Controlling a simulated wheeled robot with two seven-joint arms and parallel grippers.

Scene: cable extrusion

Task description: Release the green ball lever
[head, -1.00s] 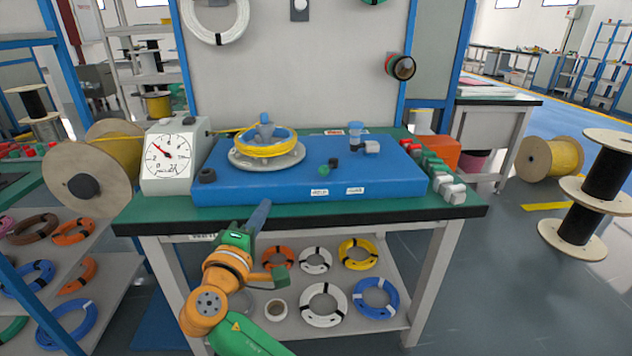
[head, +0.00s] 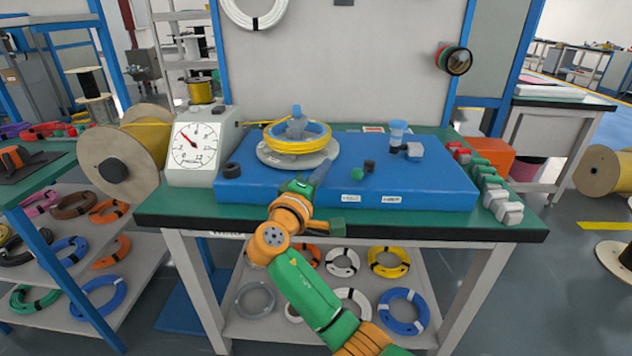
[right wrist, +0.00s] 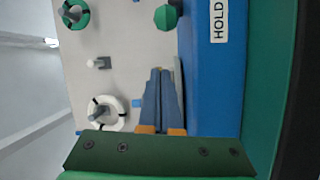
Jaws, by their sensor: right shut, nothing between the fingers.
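The green ball (head: 358,174) of the lever sits on the front part of the blue machine box (head: 430,191), beside a dark knob (head: 369,165). My right gripper (head: 322,170) is above the front edge of the box, left of the green ball and apart from it. Its blue fingers are closed together with nothing between them. In the right wrist view the green ball (right wrist: 165,17) shows at the top, beyond the closed fingertips (right wrist: 160,72). My left gripper is out of view.
A yellow cable coil (head: 297,137) lies on a round turntable behind my right gripper. A dial gauge (head: 194,146) stands at the left. Several connectors (head: 497,198) line the right end of the green table (head: 180,205).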

